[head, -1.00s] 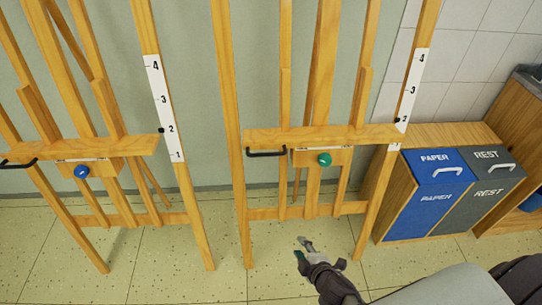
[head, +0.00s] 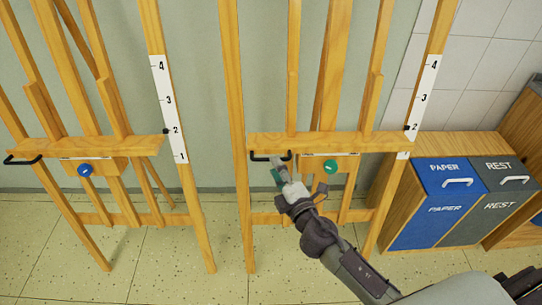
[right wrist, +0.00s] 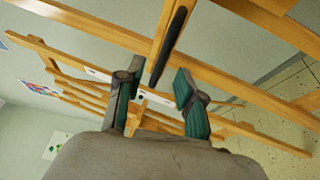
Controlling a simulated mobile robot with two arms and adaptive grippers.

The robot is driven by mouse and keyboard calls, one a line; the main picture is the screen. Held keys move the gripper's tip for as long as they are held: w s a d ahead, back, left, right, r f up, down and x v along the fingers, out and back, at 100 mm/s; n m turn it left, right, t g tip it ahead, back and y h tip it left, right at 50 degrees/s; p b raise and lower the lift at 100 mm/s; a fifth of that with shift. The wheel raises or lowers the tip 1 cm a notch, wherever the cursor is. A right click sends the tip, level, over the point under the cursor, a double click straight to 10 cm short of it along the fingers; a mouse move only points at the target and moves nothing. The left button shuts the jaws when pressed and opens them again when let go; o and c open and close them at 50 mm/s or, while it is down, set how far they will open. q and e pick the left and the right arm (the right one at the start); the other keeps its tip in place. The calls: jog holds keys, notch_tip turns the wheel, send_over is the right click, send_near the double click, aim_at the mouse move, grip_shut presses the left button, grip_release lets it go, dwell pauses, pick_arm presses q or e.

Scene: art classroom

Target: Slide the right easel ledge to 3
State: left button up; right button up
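The right easel's wooden ledge (head: 345,143) sits level, its black pointer (head: 407,128) at about 2 on the white scale (head: 419,98). A black handle (head: 270,157) hangs at the ledge's left front, and a green knob (head: 330,166) is right of it. My right gripper (head: 280,175) is just below the handle's right end. In the right wrist view, its two fingers (right wrist: 157,88) are open, and the black handle (right wrist: 170,45) lies just ahead of the gap between them. I cannot tell whether they touch it. My left gripper is not in view.
The left easel (head: 90,148) has a blue knob (head: 85,169), its own handle and a scale. Blue paper (head: 430,205) and grey rest (head: 492,200) bins stand in a wooden cabinet at the right. The tiled floor in front of the easels is clear.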

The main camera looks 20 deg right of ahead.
jog(key=shift+w+a, duration=0.15)
jog(key=shift+w, duration=0.95)
jog(key=shift+w+a, duration=0.1)
jog(key=shift+w, duration=0.95)
jog(key=shift+c, duration=0.3)
grip_shut()
